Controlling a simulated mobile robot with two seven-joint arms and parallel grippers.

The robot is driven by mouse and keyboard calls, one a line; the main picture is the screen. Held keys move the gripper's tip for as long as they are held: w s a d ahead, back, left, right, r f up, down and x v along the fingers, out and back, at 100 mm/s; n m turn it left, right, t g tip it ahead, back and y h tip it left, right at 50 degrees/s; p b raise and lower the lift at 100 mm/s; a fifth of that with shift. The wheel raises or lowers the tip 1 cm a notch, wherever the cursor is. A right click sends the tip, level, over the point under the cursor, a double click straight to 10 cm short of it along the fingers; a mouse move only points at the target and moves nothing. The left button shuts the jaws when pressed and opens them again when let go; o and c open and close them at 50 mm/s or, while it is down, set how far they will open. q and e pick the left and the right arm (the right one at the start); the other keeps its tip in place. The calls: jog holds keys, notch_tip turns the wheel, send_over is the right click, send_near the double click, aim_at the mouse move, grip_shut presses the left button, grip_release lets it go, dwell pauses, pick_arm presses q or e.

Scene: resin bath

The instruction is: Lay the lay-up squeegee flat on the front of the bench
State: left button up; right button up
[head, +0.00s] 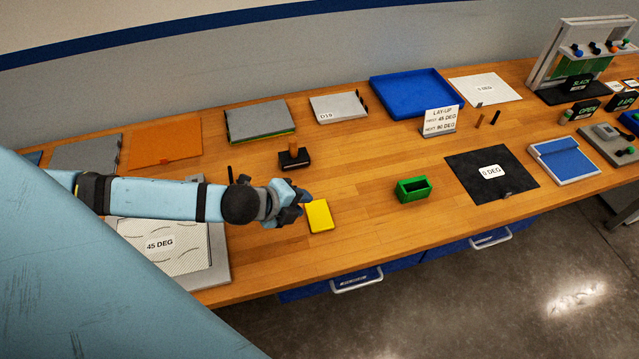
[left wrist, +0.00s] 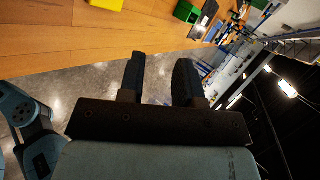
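A yellow flat rectangular piece (head: 319,216), which looks like the lay-up squeegee, lies flat on the bench (head: 362,240) in its front half, left of the green open box. Its edge also shows at the top of the left wrist view (left wrist: 106,4). My left gripper (head: 300,203) is just left of and above the yellow piece in the head view, apart from it. In the left wrist view its two dark fingers (left wrist: 160,80) are spread with nothing between them. My right gripper is in neither view.
The green box (head: 412,189) stands right of the yellow piece, and a black block with a wooden handle (head: 294,158) behind it. A 45 DEG sheet (head: 165,250) lies at left, partly under my arm. The front strip by the drawers (head: 357,283) is clear.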

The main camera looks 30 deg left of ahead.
pick_arm(q)
jog(key=s+d+f+n+t+h, duration=0.1)
jog(key=s+d+f+n, duration=0.5)
jog(key=d+f+n, duration=0.6)
jog(key=s+a+n, duration=0.1)
jog(key=n, duration=0.1)
jog(key=s+n+y, duration=0.1)
jog(key=s+n, duration=0.1)
jog(key=n, duration=0.1)
jog(key=s+a+f+n, duration=0.1)
jog(key=n, duration=0.1)
jog(key=shift+s+a, duration=0.35)
